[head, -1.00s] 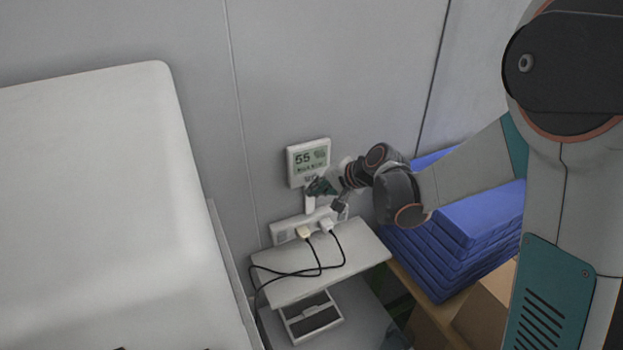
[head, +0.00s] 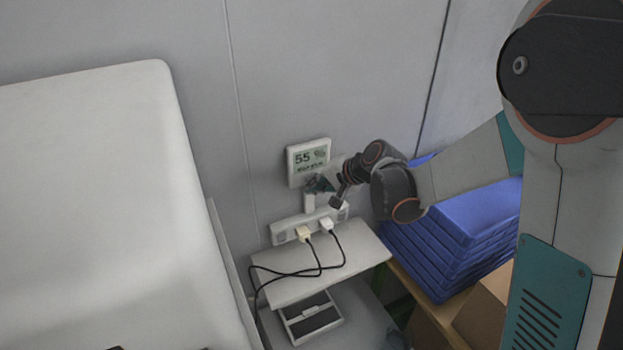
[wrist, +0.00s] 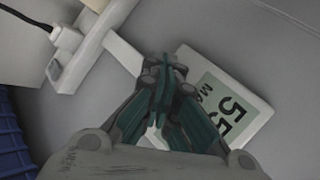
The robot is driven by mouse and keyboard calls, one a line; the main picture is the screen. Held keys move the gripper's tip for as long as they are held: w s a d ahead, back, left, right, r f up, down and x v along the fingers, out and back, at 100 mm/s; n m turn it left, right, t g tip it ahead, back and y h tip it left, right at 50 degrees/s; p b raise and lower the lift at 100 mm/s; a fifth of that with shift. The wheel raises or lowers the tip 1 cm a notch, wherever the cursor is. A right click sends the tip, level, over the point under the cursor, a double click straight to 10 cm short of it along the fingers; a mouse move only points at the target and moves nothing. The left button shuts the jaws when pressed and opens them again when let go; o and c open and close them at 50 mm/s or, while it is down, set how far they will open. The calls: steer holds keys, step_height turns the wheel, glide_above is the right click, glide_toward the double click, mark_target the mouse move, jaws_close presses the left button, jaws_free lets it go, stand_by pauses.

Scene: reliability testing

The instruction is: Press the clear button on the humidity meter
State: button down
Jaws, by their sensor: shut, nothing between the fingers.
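The white humidity meter (head: 296,172) is mounted on the wall, with a greenish screen that reads 55. It also shows in the wrist view (wrist: 262,110), rotated, on the right. My gripper (head: 318,184) is at the meter's lower edge in the head view. In the wrist view my gripper (wrist: 164,66) is shut and empty, its teal and grey fingers covering part of the meter's lower side. The clear button cannot be made out; the fingers hide that part. I cannot tell whether the fingertips touch the meter.
A white power strip (head: 283,235) with two plugs and black cables is below the meter. A small white shelf (head: 290,288) stands under it. Blue stacked trays (head: 465,220) are at the right, below my arm. A large white panel (head: 90,200) fills the left.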

steer(key=shift+w+a, duration=0.1)
steer(key=shift+w, duration=0.1)
steer(key=shift+s, duration=0.1)
stand_by(0.5)
steer(key=shift+s+d, duration=0.3)
steer(key=shift+s, duration=0.3)
steer(key=shift+s, duration=0.1)
steer(key=s, duration=0.1)
steer(key=s+d, duration=0.1)
steer(key=s, duration=0.1)
steer(key=s+d+b, duration=0.1)
steer(key=shift+s, duration=0.25)
stand_by(0.6)
steer(key=s+d+f+n+h+b, duration=0.1)
steer(key=s+d+b, duration=0.3)
steer(key=s, duration=0.4)
steer(key=s+d+f+n+h+b, duration=0.2)
steer(key=s+d+n+h+b, duration=0.1)
steer(key=s, duration=0.6)
steer(key=s+d+f+n+h+b, duration=0.2)
steer(key=s+d+h+b, duration=0.1)
steer(key=s+d+b, duration=0.3)
steer(key=s, duration=0.2)
steer(key=shift+s+f+b, duration=0.2)
steer(key=shift+s+b, duration=0.15)
steer(key=shift+b, duration=0.05)
